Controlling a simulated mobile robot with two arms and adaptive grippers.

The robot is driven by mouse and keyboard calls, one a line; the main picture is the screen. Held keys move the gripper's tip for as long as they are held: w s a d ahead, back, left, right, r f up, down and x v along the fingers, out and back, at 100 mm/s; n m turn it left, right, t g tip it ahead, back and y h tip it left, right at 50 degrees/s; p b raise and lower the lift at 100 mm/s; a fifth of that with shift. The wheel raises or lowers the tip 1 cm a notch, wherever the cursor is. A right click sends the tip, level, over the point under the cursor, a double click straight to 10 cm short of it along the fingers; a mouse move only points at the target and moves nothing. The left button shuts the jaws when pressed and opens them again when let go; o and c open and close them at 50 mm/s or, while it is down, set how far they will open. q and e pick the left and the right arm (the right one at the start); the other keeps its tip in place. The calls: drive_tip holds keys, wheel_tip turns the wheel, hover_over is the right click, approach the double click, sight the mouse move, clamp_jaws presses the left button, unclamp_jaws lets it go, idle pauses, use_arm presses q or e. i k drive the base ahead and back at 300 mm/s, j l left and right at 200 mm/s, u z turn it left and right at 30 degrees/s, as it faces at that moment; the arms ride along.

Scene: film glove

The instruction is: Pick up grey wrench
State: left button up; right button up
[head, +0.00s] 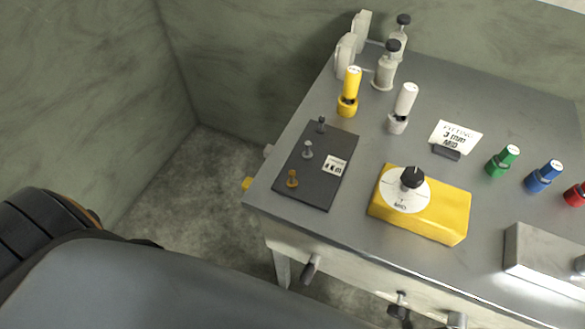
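No plainly wrench-shaped thing shows, so I cannot tell for sure which item is the grey wrench. An upright pale grey tool with a white top (403,108) stands on the grey table (370,140), right of a similar yellow one (349,92). A small grey peg-like piece (308,149) stands on a dark plate (318,190), between a darker piece (321,124) and a brass-coloured one (292,178). Neither gripper is in view.
A yellow block (440,216) with a black knob (411,177) sits mid-table. Green (503,161), blue (544,176) and red (575,194) capped tools stand to the right. A pale box (545,255) is at lower right. Metal fittings (387,68) stand at the back. Handles (311,268) protrude in front.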

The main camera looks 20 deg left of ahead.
sight(408, 90)
drive_tip(key=k+l+z, duration=0.1)
drive_tip(key=z, duration=0.25)
drive_tip(key=k+l+z, duration=0.15)
drive_tip(key=z, duration=0.2)
drive_tip(key=k+l+z, duration=0.15)
drive_tip(key=z, duration=0.2)
